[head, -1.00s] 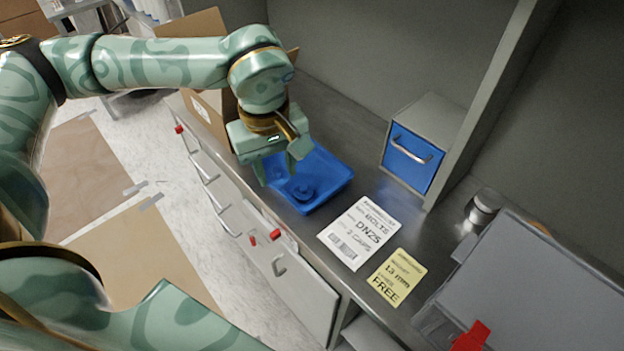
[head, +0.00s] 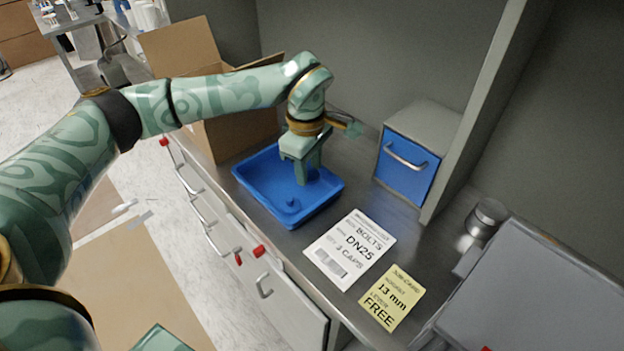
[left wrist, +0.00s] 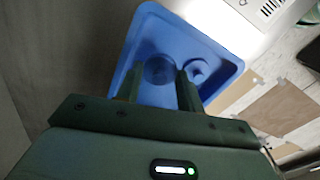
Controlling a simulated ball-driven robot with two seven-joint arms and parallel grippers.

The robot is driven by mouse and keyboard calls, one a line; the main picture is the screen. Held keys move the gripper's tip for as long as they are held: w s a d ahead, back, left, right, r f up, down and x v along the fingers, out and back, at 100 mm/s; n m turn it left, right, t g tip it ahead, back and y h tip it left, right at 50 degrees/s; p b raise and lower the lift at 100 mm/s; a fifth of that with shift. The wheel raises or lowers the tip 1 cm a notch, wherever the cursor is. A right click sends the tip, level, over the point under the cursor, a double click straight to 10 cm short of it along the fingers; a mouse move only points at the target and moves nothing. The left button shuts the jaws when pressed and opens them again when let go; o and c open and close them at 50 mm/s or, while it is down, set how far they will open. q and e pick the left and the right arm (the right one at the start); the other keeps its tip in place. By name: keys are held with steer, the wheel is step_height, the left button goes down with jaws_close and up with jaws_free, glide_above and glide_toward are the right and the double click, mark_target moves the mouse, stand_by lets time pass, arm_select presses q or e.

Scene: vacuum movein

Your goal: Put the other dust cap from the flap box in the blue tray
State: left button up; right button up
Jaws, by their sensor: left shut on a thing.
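The blue tray (head: 251,187) lies on the metal counter. One blue dust cap (head: 292,204) lies in it near the front; it also shows at the right in the left wrist view (left wrist: 196,70). My left gripper (head: 305,180) points down into the tray, toward its back right side. In the left wrist view its fingers (left wrist: 158,88) are shut on another round blue dust cap (left wrist: 158,69). The head view hides this held cap; I cannot tell whether it touches the tray floor. The cardboard flap box (head: 243,122) stands open behind the tray. My right gripper is out of view.
A grey cabinet with a blue drawer (head: 408,165) stands right of the tray. A white label (head: 350,248) and a yellow label (head: 392,297) lie in front. A metal jar (head: 486,218) and a grey case (head: 540,290) are at the right.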

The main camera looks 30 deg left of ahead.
mark_target(311, 174)
arm_select(q)
steer(key=f+b, duration=0.1)
steer(key=f, duration=0.3)
steer(key=shift+w+d+b, duration=0.1)
steer(key=shift+w+b, duration=0.1)
steer(key=shift+b, duration=0.15)
steer(key=shift+r, duration=0.1)
steer(key=o, duration=0.7)
steer(key=shift+c, duration=0.2)
steer(key=r+p, duration=0.4)
steer(key=r, duration=0.7)
steer(key=shift+s, duration=0.2)
steer(key=shift+r, duration=0.55)
